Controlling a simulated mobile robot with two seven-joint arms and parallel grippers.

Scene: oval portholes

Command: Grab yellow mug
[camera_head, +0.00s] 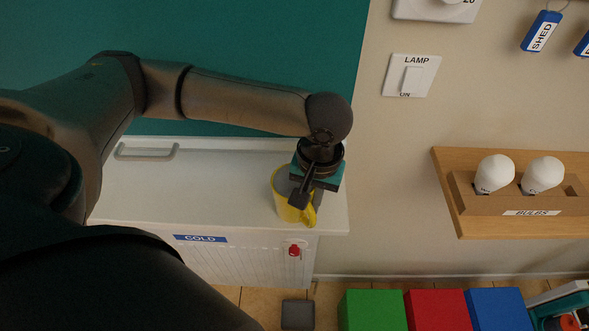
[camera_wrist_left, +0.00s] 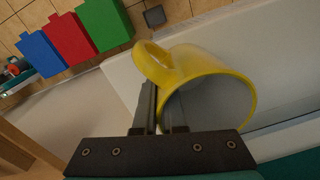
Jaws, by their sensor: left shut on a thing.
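The yellow mug (camera_head: 290,207) stands on the white top of the cold unit, near its right end, with a grey inside and its handle toward the lower right. My left gripper (camera_head: 305,193) reaches down from above at the mug's right side. In the left wrist view the mug (camera_wrist_left: 215,68) fills the upper middle, and the gripper (camera_wrist_left: 160,110) has its two fingers close together on the mug's near wall, below the handle. One finger is outside and one is at the inside of the rim. My right gripper is not in view.
The white cold unit (camera_head: 150,200) has a handle at its back left and a red knob (camera_head: 294,250) on its front. A wooden shelf (camera_head: 448,190) with two bulbs is on the right wall. Green (camera_head: 371,311), red (camera_head: 437,311) and blue (camera_head: 499,310) blocks are at lower right.

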